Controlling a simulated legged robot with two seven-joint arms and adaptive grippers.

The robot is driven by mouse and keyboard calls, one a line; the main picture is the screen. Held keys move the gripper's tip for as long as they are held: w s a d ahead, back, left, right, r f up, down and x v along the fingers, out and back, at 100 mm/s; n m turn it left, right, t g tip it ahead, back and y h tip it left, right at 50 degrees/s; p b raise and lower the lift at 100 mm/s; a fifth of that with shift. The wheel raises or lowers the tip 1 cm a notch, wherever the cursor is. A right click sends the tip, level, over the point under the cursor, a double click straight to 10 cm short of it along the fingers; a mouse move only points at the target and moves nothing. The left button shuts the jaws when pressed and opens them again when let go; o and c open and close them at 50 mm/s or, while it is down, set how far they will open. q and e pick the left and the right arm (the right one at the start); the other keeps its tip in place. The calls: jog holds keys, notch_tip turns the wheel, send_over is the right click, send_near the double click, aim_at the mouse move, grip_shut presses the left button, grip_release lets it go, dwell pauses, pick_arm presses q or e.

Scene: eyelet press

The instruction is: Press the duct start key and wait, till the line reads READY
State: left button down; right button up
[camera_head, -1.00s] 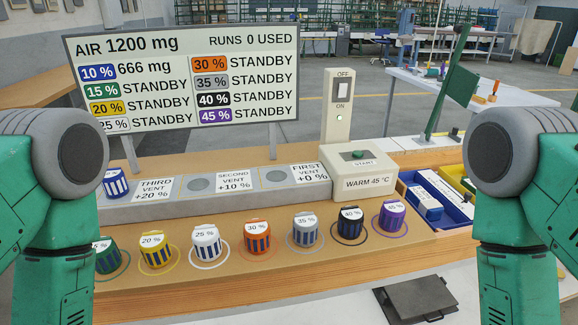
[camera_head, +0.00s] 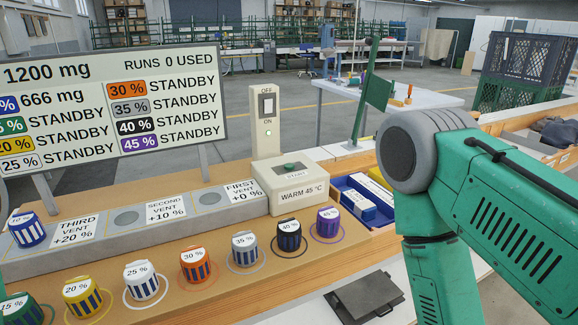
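The duct start key is a green button (camera_head: 290,167) marked START on top of a cream box (camera_head: 292,188) labelled WARM 45 °C. The status board (camera_head: 115,105) reads AIR 1200 mg and RUNS 0 USED; one line shows 666 mg and the other readable lines show STANDBY. READY does not show on it.
A grey vent rail (camera_head: 128,222) holds a blue 10 % cap (camera_head: 27,230) at the THIRD VENT end. Several colored caps stand in rings on the wooden bench. A blue tray (camera_head: 362,205), a green flag (camera_head: 377,91) and a dark flat plate (camera_head: 365,297) are near my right arm.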

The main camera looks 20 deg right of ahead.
grip_shut()
dwell(1.0)
